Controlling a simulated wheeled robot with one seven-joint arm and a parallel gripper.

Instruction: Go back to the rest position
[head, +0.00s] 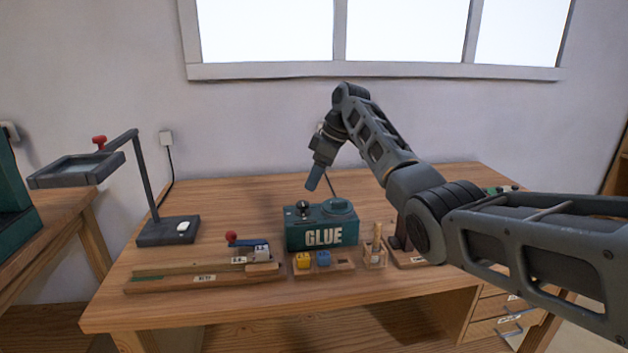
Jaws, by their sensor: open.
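My gripper (319,181) hangs over the back middle of the wooden workbench (235,195), pointing down. Its jaws are apart and nothing shows between them. It is above the teal box marked GLUE (323,237) in the picture, apart from it. My arm comes in from the right, bends at the elbow and reaches up and over the bench.
A long wooden rail (190,282) and a red-knobbed lever device (250,246) lie at front left. A yellow block (303,261) and a blue block (323,258) sit before the box. A lamp-like stand (168,229) is left; my arm partly hides the right side.

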